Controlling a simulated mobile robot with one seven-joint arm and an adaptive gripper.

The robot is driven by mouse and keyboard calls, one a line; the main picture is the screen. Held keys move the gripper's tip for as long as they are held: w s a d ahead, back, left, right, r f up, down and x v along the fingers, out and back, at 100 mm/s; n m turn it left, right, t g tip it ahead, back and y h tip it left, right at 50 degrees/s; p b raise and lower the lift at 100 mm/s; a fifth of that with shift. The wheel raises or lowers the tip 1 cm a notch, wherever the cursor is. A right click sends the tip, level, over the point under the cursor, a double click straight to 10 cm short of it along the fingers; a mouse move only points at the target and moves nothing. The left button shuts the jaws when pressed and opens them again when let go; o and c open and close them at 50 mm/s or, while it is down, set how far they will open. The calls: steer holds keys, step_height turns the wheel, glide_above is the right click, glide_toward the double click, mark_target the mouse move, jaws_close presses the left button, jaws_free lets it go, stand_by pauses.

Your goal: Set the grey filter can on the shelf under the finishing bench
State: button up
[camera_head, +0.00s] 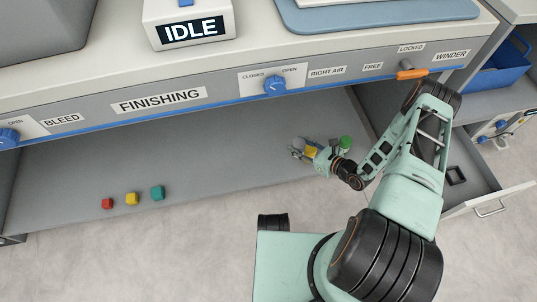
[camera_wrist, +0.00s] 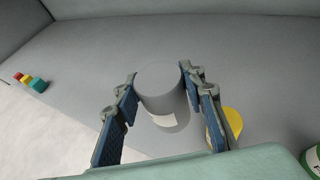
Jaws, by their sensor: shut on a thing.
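The grey filter can (camera_wrist: 158,82) is a plain grey cylinder with a pale label low on its side. It stands upright between the two fingers of my gripper (camera_wrist: 160,105) in the wrist view, and the gripper is shut on it. In the head view my gripper (camera_head: 301,149) is low under the finishing bench (camera_head: 220,90), over the right part of the grey shelf (camera_head: 220,150). The can is small and mostly hidden there. I cannot tell whether its base touches the shelf.
A yellow thing (camera_wrist: 233,122) and a green-and-white can (camera_wrist: 312,160) are close to the right of my gripper. Red (camera_head: 107,203), yellow (camera_head: 132,198) and teal (camera_head: 158,192) blocks lie at the shelf's left. The shelf between is clear. An open drawer (camera_head: 490,200) is at right.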

steer(key=a+f+b, duration=0.1)
steer(key=a+f, duration=0.2)
steer(key=a+f+b, duration=0.2)
steer(key=a+f, duration=0.1)
steer(key=f, duration=0.1)
steer(key=a+f+b, duration=0.2)
steer(key=a+f, duration=0.1)
steer(key=f, duration=0.1)
steer(key=shift+w+a, duration=0.15)
steer(key=shift+w, duration=0.05)
steer(key=o, duration=1.3)
steer(key=shift+f, duration=0.1)
